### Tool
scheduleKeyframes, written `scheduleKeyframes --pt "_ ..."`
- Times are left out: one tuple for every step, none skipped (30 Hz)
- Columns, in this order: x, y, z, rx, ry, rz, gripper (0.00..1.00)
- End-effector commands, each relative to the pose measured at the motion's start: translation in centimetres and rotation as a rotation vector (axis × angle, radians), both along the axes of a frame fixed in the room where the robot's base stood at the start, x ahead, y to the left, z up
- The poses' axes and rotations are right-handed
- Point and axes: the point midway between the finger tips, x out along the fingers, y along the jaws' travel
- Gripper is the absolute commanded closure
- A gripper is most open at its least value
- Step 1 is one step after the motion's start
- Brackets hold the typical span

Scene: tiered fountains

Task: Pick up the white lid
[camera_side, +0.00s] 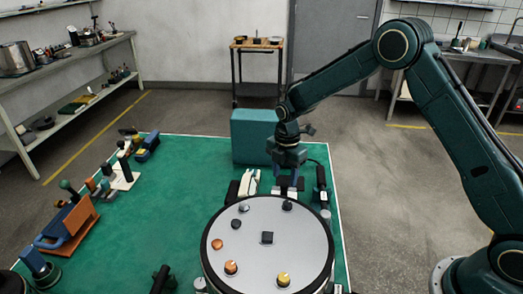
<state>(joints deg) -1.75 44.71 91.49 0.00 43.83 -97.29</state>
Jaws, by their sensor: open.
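No thing is plainly a white lid at this size. The nearest match in colour is a small white piece (249,182) behind the round pale disc (258,215), just left of my gripper; its exact shape is too small to tell. My gripper (286,188) points down behind the disc's far edge, with its fingers apart and nothing seen between them. The fingertips are near a dark piece (287,205) at the disc's far rim; I cannot tell whether they touch anything.
A teal box (253,137) stands behind my gripper. Several tools lie on the left of the green mat (185,215); its middle left is clear.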

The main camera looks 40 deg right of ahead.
Motion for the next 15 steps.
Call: scheduleKeyframes --pt "0.0 0.0 -0.4 0.000 0.002 0.000 0.52" --pt "0.0 0.0 -0.6 0.000 0.001 0.000 0.52" --pt "0.0 0.0 -0.7 0.000 0.000 0.000 0.52" --pt "0.0 0.0 -0.8 0.000 -0.001 0.000 0.52" --pt "0.0 0.0 -0.8 0.000 -0.001 0.000 0.52" --pt "0.0 0.0 -0.8 0.000 -0.001 0.000 0.52" --pt "0.0 0.0 -0.8 0.000 -0.001 0.000 0.52" --pt "0.0 0.0 -0.8 0.000 -0.001 0.000 0.52" --pt "0.0 0.0 -0.8 0.000 -0.001 0.000 0.52" --pt "0.0 0.0 -0.9 0.000 -0.001 0.000 0.52" --pt "0.0 0.0 -1.0 0.000 0.000 0.000 0.52" --pt "-0.1 0.0 -1.1 0.000 0.000 0.000 0.52" --pt "-0.1 0.0 -1.3 0.000 0.001 0.000 0.52" --pt "-0.1 0.0 -1.5 0.000 0.001 0.000 0.52" --pt "-0.2 0.0 -1.8 0.000 0.002 0.000 0.52"
